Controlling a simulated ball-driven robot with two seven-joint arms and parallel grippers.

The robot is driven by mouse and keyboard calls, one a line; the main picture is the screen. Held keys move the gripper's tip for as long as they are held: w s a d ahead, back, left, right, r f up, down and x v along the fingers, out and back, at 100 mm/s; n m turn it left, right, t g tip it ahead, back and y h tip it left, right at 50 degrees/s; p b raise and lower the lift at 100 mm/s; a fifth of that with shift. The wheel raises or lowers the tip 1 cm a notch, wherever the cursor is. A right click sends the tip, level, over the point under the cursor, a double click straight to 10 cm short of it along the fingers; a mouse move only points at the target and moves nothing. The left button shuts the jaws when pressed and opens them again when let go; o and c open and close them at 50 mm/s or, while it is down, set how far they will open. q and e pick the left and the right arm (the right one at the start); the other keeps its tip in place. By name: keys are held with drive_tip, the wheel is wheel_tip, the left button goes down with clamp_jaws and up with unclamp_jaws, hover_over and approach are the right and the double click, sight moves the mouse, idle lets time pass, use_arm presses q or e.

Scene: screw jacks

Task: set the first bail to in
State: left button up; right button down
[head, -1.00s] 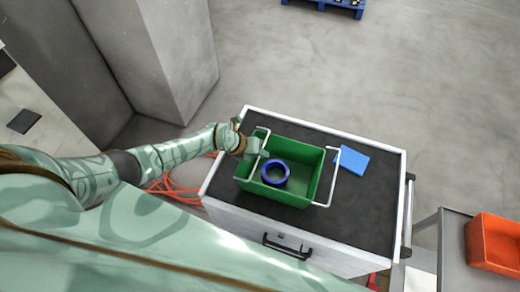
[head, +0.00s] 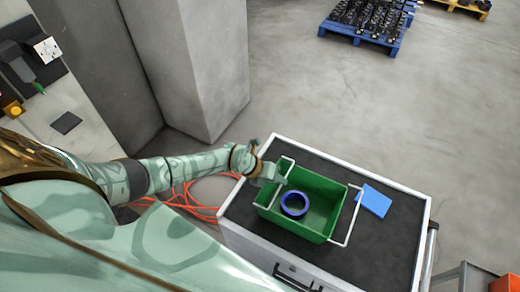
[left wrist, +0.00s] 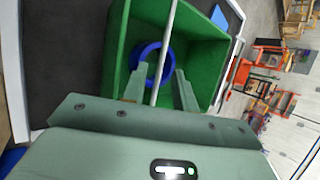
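A green crate (head: 333,192) stands on the cart top with a blue ring (head: 294,204) inside it. One pale wire bail (head: 289,160) is at the crate's left end, by my left gripper (head: 277,176). The other bail (head: 352,219) reaches out past the right end. In the left wrist view, the nearer bail (left wrist: 164,55) runs as a white bar between the two fingers of my left gripper (left wrist: 160,84). The fingers stand well apart, with gaps beside the bar. The blue ring (left wrist: 143,62) shows beyond, partly hidden by the fingers. My right gripper is out of view.
The crate stands on the cart's dark mat (head: 390,240), which has a pale raised rim. A flat blue item (head: 374,200) lies right of the crate. Orange cables (head: 190,197) lie on the floor left of the cart. A grey pillar (head: 205,70) stands behind my left arm.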

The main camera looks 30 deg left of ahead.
use_arm(q)
drive_tip(key=p+v, duration=0.1)
drive_tip(key=v, duration=1.1)
